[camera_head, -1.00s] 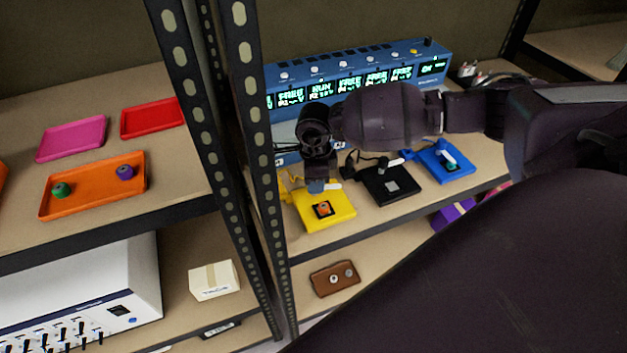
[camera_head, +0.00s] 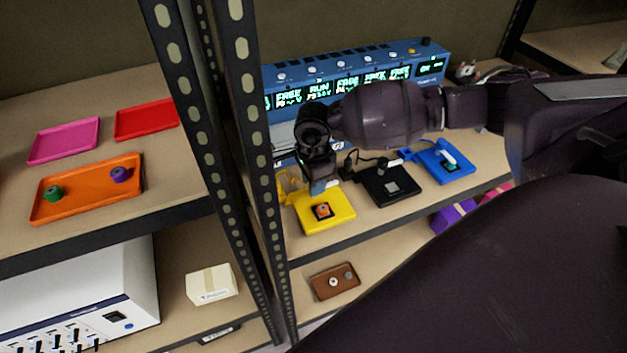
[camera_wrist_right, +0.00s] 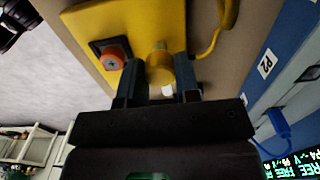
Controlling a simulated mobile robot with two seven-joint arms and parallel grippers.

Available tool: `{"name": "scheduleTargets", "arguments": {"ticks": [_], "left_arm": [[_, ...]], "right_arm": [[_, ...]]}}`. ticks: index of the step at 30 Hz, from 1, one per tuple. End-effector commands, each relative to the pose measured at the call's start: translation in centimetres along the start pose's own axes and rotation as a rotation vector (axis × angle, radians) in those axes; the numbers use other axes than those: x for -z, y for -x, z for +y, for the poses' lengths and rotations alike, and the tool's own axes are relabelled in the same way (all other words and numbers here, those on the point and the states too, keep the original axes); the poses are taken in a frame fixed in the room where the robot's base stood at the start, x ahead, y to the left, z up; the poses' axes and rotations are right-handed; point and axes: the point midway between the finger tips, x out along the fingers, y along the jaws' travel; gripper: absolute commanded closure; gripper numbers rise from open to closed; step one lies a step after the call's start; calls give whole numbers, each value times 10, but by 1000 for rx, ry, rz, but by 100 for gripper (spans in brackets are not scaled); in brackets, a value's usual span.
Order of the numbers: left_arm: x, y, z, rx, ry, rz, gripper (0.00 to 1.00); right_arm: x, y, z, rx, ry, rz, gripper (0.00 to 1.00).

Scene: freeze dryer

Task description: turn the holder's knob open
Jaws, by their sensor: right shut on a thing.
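The yellow holder (camera_head: 335,215) lies flat on the right shelf, with an orange piece (camera_head: 322,210) in the dark square on its top. In the right wrist view the holder (camera_wrist_right: 150,18) fills the upper part, with the orange piece (camera_wrist_right: 112,60) left of the fingers. My right gripper (camera_head: 318,187) is at the holder's back edge. In the wrist view its two fingers (camera_wrist_right: 158,80) are shut on the holder's yellow knob (camera_wrist_right: 159,62), one on each side. A white tip shows below the knob. My left gripper is in neither view.
A black holder (camera_head: 405,197) and a blue holder (camera_head: 460,172) lie to the right. A blue unit with lit displays (camera_head: 370,62) stands behind. A perforated shelf post (camera_head: 252,130) rises close left of my right gripper. An orange tray (camera_head: 95,205) is on the left shelf.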

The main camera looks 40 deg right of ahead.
Motion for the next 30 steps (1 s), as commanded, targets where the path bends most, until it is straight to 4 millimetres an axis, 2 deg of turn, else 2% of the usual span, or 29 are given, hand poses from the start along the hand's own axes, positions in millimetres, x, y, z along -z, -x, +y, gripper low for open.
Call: {"name": "scheduleTargets", "arguments": {"ticks": [2,3,8,15,19,23,30], "left_arm": [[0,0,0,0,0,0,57],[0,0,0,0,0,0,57],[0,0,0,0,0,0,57],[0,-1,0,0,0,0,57],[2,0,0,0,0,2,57],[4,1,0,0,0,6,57],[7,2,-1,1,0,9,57]], "right_arm": [[0,2,-1,3,1,-1,94],[0,2,-1,3,1,-1,67],[0,1,-1,2,1,0,44],[0,1,0,1,0,0,44],[0,7,-1,2,-1,1,44],[0,25,-1,4,1,-1,44],[0,69,-1,5,1,-1,44]]}}
